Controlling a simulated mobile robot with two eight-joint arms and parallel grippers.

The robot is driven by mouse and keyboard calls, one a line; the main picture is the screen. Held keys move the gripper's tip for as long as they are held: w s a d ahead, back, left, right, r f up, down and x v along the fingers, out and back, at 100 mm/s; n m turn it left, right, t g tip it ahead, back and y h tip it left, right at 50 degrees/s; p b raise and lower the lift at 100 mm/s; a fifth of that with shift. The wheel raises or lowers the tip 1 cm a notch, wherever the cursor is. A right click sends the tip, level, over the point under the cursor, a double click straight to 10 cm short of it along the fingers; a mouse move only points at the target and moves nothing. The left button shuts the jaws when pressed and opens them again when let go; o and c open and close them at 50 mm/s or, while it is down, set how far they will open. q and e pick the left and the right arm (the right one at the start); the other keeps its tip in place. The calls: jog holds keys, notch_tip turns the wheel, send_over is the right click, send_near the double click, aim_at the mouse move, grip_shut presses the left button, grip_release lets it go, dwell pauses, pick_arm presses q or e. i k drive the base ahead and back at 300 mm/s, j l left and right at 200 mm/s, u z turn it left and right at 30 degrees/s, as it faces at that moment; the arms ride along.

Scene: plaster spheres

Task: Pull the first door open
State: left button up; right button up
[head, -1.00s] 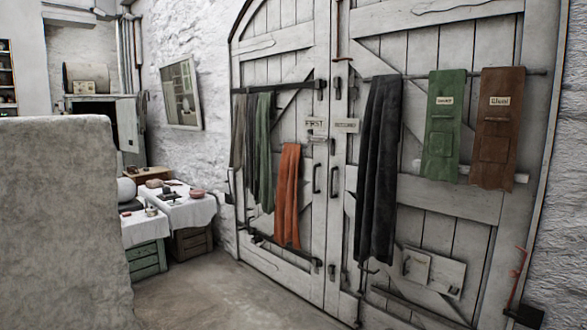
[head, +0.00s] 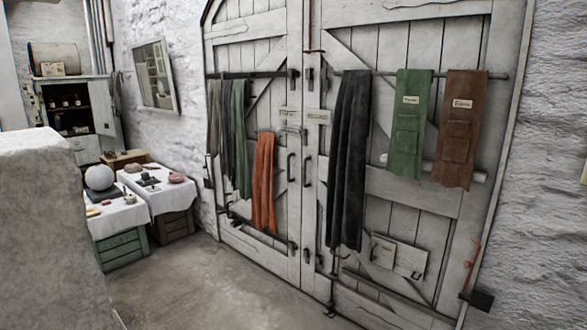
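A pair of tall white plank doors stands shut in the wall ahead. The left door (head: 277,100) has a sign (head: 290,114) whose lettering is too small to read now; it read FIRST in the earlier frame. Its dark upright handle (head: 291,168) sits near the middle seam. The right door (head: 420,210) has a second sign (head: 317,116) and its own handle (head: 307,170). Cloths hang on the left door, one of them orange (head: 263,183). A long black cloth (head: 348,160) and green and brown aprons hang on the right door. Neither of my grippers is in view.
A rough pale wall block (head: 50,220) fills the left foreground. Cloth-covered crates (head: 160,200) with a white sphere (head: 99,177) and bowls stand behind it. An open cabinet (head: 75,115) is at the back left. The floor (head: 210,285) before the doors is clear.

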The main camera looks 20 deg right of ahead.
aim_at(257, 168)
jog(key=l, duration=0.55)
jog(key=i+l, duration=0.1)
jog(key=l, duration=0.45)
jog(key=i+l, duration=0.4)
jog(key=i+l+u, duration=0.1)
jog(key=i+l, duration=0.25)
jog(key=l, duration=0.15)
jog(key=i+l, duration=0.1)
jog(key=i, duration=0.4)
jog(key=i+u, duration=0.1)
jog(key=i, duration=0.4)
jog(key=i+l, duration=0.15)
jog(key=i, duration=0.4)
